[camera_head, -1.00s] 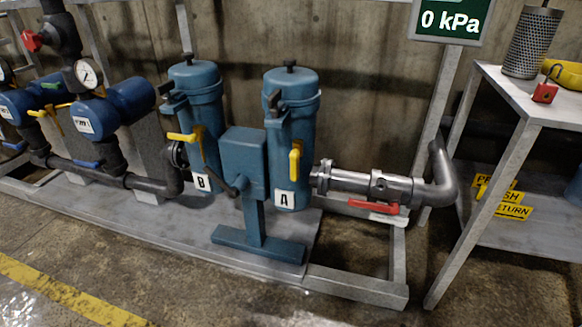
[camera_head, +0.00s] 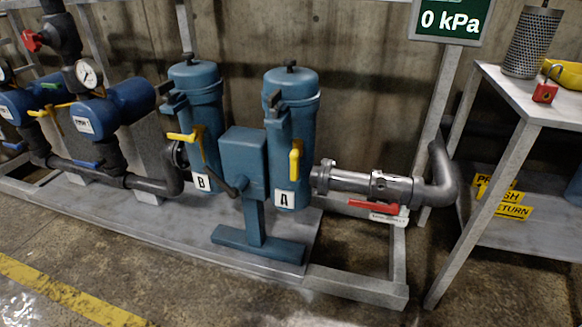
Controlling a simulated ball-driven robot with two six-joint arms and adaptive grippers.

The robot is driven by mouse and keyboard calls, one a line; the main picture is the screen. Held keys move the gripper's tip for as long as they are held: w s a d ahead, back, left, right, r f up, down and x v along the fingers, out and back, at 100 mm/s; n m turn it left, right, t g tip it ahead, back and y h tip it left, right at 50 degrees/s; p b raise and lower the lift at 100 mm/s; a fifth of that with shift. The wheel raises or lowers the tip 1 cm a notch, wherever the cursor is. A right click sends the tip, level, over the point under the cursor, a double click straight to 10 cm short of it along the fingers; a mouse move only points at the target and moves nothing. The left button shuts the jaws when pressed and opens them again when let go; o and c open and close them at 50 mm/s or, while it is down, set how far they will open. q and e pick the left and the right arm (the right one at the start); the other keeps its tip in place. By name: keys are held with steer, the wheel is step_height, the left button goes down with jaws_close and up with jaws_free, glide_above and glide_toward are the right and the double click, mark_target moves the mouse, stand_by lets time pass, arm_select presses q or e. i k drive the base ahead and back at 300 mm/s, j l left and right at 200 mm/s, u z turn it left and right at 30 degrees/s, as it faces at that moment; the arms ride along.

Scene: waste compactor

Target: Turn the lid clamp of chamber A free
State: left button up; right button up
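Chamber A is the right-hand blue upright cylinder (camera_head: 304,130), marked with a white "A" label (camera_head: 284,199). Its lid (camera_head: 291,82) is seated on top, with a small dark knob (camera_head: 291,65) above it. A dark clamp handle (camera_head: 275,99) stands at the lid's front left edge, on top of a blue post. A yellow lever (camera_head: 295,164) hangs downward on the chamber's front. Neither of my grippers shows in the view.
Chamber B (camera_head: 202,95) stands to the left, with a blue box on a stand (camera_head: 243,160) between them in front. A pipe with a red lever (camera_head: 373,206) runs right. A grey table (camera_head: 520,95) holds a mesh basket (camera_head: 531,42) and red padlock (camera_head: 544,93). The display (camera_head: 450,21) reads 0 kPa.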

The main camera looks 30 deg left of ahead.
mark_target(273, 103)
steer(key=i+l, duration=0.15)
steer(key=i, duration=0.15)
steer(key=i+l, duration=0.15)
steer(key=i, duration=0.15)
steer(key=u, duration=0.45)
steer(key=i+l+u, duration=0.1)
steer(key=u, duration=0.8)
steer(key=i+l+u, duration=0.1)
steer(key=u, duration=0.35)
